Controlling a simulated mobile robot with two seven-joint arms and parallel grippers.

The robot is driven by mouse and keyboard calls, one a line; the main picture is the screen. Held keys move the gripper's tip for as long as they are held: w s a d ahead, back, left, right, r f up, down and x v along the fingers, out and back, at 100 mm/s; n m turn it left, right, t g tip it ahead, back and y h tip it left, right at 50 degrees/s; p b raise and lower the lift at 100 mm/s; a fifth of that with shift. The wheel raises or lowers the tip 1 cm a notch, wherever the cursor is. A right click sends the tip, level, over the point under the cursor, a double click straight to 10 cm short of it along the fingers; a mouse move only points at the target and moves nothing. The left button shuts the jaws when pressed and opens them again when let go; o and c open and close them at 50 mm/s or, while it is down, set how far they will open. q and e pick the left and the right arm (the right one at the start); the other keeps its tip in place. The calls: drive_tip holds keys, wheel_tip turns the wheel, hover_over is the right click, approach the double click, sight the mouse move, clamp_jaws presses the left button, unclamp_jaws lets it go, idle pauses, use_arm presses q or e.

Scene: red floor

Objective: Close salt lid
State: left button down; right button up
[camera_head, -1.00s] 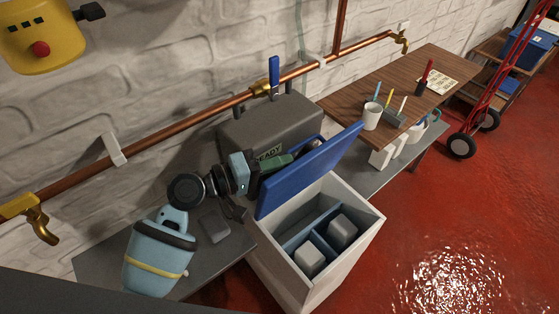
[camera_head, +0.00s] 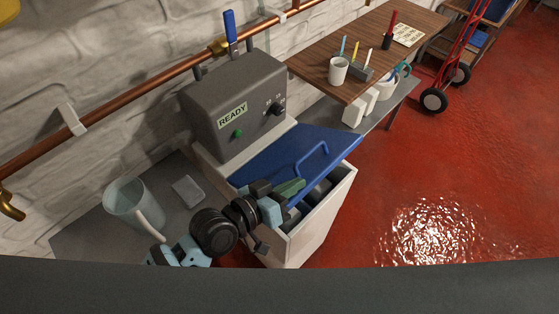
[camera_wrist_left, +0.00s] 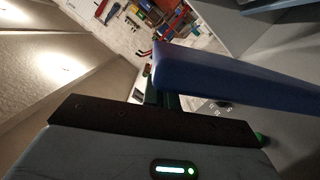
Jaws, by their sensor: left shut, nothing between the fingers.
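The salt bin (camera_head: 322,218) is a pale box with a hinged blue lid (camera_head: 278,158) that has a blue handle on top. The lid is tilted low over the bin, its front edge still above the rim; grey blocks show in the gap. My left gripper (camera_head: 297,187) is shut and empty at the lid's front left edge, over the bin opening. In the left wrist view the lid (camera_wrist_left: 225,80) crosses just beyond the fingers; whether they touch it I cannot tell. My right gripper is not in view.
A grey machine (camera_head: 235,105) marked READY stands behind the bin against the wall. A wooden table (camera_head: 372,45) with a white cup (camera_head: 338,70) is at the back right. A grey bench (camera_head: 95,225) lies left. Red floor (camera_head: 430,170) is open at right.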

sight(300, 225)
use_arm(q)
drive_tip(key=s+d+f+m, duration=0.1)
drive_tip(key=f, duration=0.2)
drive_tip(key=f+m+b, duration=0.1)
drive_tip(key=f, duration=0.2)
drive_tip(key=s+d+f+m+t+y+b, duration=0.1)
drive_tip(key=f+m, duration=0.1)
drive_tip(key=f, duration=0.1)
drive_tip(key=shift+s+d+f, duration=0.35)
drive_tip(key=shift+f+m, duration=0.4)
drive_tip(key=shift+f, duration=0.45)
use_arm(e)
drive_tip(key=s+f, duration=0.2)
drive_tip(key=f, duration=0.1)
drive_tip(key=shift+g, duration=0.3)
use_arm(q)
drive_tip(key=shift+s+f, duration=0.1)
drive_tip(key=shift+a+y, duration=0.1)
drive_tip(key=shift+y, duration=0.2)
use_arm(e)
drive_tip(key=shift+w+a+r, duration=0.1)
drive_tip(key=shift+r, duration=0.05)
